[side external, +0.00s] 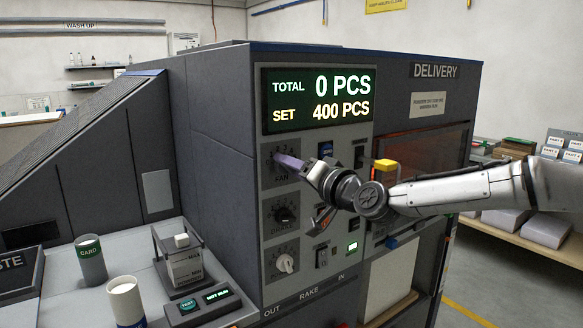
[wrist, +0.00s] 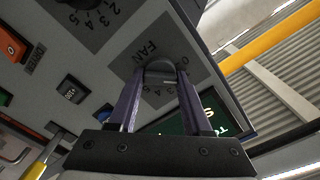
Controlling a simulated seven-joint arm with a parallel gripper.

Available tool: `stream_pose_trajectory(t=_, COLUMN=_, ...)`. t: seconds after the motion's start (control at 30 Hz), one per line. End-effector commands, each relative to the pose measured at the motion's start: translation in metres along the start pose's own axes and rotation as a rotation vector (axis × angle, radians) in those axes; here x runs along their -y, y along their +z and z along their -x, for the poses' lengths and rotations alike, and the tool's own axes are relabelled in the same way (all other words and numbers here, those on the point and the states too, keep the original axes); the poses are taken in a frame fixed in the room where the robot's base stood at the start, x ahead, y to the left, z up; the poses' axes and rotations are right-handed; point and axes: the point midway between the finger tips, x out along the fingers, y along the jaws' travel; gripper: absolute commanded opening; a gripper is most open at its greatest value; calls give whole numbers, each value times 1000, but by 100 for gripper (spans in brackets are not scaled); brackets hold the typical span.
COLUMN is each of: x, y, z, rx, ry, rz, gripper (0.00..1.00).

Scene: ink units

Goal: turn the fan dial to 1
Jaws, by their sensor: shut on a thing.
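The digit 0 shows beside the right finger. The fingers cover part of the scale, and I cannot tell which number the dial points to. In the side view my gripper (side external: 284,159) reaches the FAN plate (side external: 270,180) from the right, and the fingers hide most of the dial.
A display (side external: 318,98) above reads TOTAL 0 PCS, SET 400 PCS. Right of the dials are a blue button (side external: 325,149) and switches. A yellow-topped part (side external: 386,165) stands out near my arm.

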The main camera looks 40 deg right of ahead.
Motion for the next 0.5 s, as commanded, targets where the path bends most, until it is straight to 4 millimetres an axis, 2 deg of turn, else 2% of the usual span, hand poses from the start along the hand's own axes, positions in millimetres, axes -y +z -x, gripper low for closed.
stream_pose_trajectory(t=0.27, x=0, y=0, z=0, rx=0, ry=0, rz=1, gripper=0)
stream_pose_trajectory(t=0.3, x=0, y=0, z=0, rx=0, ry=0, rz=0, gripper=51)
stream_pose_trajectory(t=0.43, x=0, y=0, z=0, rx=0, ry=0, rz=0, gripper=74)
stream_pose_trajectory(t=0.47, x=0, y=0, z=0, rx=0, ry=0, rz=0, gripper=79)
stream_pose_trajectory(t=0.5, x=0, y=0, z=0, rx=0, ry=0, rz=0, gripper=79)
